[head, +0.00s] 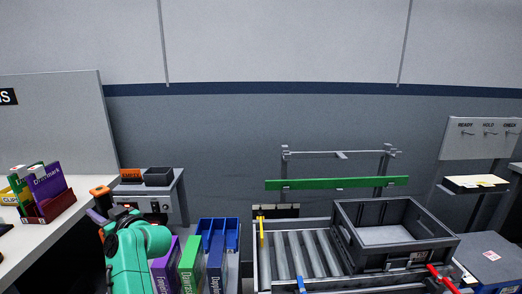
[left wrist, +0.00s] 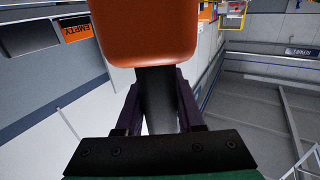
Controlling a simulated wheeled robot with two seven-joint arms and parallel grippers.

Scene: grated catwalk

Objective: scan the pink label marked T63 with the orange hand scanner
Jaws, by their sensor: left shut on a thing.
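The orange hand scanner (head: 100,191) is held up at the left of the head view, in front of the white counter. My left gripper (head: 104,213) is shut on its dark handle. In the left wrist view the scanner's orange head (left wrist: 150,32) fills the top middle, and its black handle (left wrist: 157,100) runs down between the two fingers of my left gripper (left wrist: 158,108). My right gripper is not in view.
A roller conveyor (head: 297,258) carries a grey crate (head: 352,238) at the right. Purple and green binders (head: 189,262) stand beside a blue rack (head: 231,231) near my left arm. A side stand (head: 177,196) holds a dark bin (head: 159,177) and an orange EMPTY sign (head: 131,175). A white counter (head: 82,205) is at left.

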